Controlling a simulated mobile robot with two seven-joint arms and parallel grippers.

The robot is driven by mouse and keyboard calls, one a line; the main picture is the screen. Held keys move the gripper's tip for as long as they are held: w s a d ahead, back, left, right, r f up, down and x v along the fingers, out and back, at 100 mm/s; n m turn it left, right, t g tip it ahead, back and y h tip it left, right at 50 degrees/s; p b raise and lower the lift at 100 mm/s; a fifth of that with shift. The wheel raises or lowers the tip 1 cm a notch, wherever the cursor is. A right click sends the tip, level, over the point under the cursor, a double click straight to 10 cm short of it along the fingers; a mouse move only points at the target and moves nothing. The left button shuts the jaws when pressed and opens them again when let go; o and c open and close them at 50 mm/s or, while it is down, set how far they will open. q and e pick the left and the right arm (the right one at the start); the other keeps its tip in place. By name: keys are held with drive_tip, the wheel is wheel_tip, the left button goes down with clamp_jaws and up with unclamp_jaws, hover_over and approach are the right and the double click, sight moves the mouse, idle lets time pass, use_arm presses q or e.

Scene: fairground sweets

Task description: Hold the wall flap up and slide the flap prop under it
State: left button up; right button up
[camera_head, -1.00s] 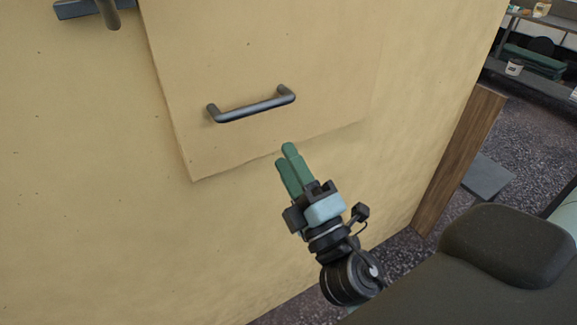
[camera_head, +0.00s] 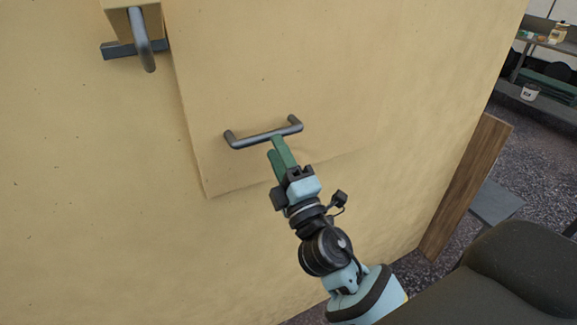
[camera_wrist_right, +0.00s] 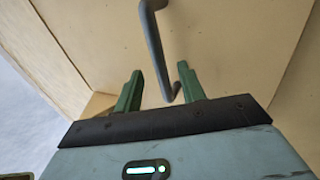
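The wall flap (camera_head: 300,80) is a tan panel hanging flat against the tan wall, with a dark grey bar handle (camera_head: 262,138) near its lower edge. My right gripper (camera_head: 276,146) has green fingers, with the tips at the handle's right half. In the right wrist view the fingers (camera_wrist_right: 160,76) stand apart and the handle (camera_wrist_right: 154,40) passes between them; I see no grip on it. At the upper left, a tan block with a dark grey handle (camera_head: 142,40), apparently the flap prop, sits at a dark bracket (camera_head: 117,50); its top is cut off. My left gripper is out of view.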

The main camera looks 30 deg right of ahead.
drive_tip(key=shift+x, duration=1.25)
